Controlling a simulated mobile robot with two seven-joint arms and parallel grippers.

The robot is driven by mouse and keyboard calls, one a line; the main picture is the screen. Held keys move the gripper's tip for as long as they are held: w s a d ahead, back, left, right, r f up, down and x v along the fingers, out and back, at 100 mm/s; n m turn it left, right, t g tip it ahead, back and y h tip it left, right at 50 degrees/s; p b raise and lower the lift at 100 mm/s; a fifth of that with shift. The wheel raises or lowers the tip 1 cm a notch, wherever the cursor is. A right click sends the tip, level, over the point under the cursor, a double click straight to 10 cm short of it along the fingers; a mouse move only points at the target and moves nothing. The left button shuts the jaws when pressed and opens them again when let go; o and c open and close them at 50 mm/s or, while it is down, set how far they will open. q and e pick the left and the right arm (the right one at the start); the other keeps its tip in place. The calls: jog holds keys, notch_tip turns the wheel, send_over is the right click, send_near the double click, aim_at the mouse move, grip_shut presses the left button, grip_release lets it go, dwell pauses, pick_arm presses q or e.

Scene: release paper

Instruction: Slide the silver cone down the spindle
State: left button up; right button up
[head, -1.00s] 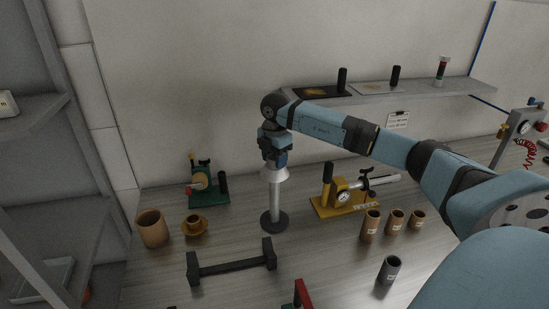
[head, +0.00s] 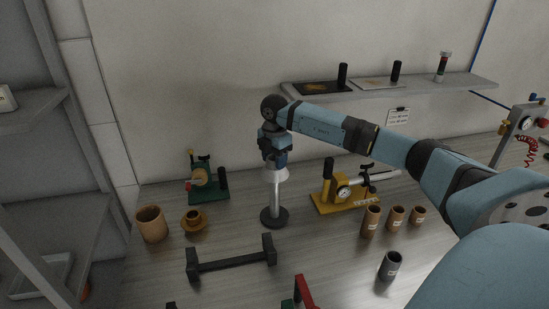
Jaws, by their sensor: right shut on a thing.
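The silver cone (head: 276,174) sits around the upper part of the upright spindle (head: 275,199), well above its dark round base (head: 274,218). My right gripper (head: 275,161) points down from above and is shut on the cone. Its fingers are small and partly hidden by the wrist. The bare spindle shows below the cone down to the base. My left gripper is not in view.
A yellow gauge fixture (head: 348,205) stands right of the spindle, a green fixture (head: 212,194) to the left. A black bar stand (head: 232,264) lies in front. Brown cups (head: 151,224) and several tubes (head: 371,221) stand around. A wall shelf (head: 430,91) is behind.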

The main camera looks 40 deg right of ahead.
notch_tip(320, 180, down, 10)
jog(key=b, duration=0.5)
dwell(3.0)
jog(key=shift+r, duration=0.2)
jog(key=shift+r+p, duration=3.15)
jog(key=shift+r, duration=1.3)
jog(key=shift+r+p, duration=0.6)
jog(key=shift+r, duration=0.35)
